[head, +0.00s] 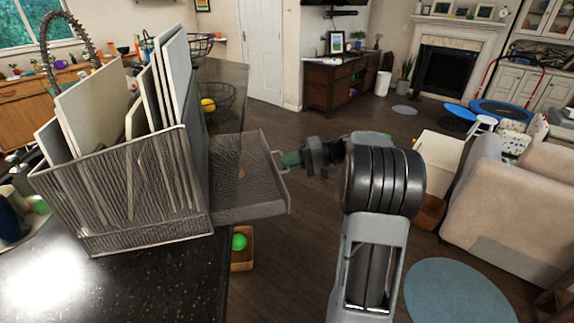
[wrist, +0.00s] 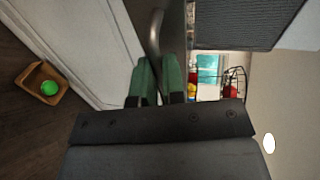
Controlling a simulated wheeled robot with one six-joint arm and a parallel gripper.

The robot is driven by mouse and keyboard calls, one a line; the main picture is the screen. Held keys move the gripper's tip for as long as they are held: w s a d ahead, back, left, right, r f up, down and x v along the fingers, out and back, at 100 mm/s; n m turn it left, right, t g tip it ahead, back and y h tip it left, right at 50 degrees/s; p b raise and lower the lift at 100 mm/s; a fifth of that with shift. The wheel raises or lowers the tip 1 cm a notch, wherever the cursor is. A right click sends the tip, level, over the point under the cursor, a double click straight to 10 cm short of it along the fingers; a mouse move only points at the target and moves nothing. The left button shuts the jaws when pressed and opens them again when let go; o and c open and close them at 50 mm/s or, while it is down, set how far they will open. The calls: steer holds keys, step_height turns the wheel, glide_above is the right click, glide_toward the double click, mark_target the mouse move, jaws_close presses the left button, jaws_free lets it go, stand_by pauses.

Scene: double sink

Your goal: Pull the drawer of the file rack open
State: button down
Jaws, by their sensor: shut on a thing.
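The file rack (head: 120,195) is a wire-mesh box on the dark counter, holding several upright pale boards or files. Its mesh drawer (head: 245,200) sticks out from the rack's right side, over the counter's edge. In the head view my gripper (head: 288,160) is at the drawer's front, with its green fingertips on the handle (head: 278,161). In the wrist view the green fingers (wrist: 160,78) are close together at the curved metal handle (wrist: 155,32). The exact contact between the fingertips is partly hidden.
A wooden box (head: 242,262) with a green ball (head: 239,241) is on the floor below the drawer. A wire basket (head: 218,98) with yellow fruit is behind the rack. Open floor lies to the right of the counter, with a beige sofa (head: 510,200) further right.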

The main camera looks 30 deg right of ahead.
steer(key=shift+d+r, duration=0.15)
steer(key=shift+r, duration=0.05)
steer(key=c, duration=1.2)
jaws_free()
steer(key=shift+f, duration=0.1)
steer(key=shift+d, duration=0.1)
steer(key=b+v, duration=0.1)
steer(key=v, duration=1.2)
steer(key=shift+d, duration=0.3)
steer(key=shift+s, duration=0.1)
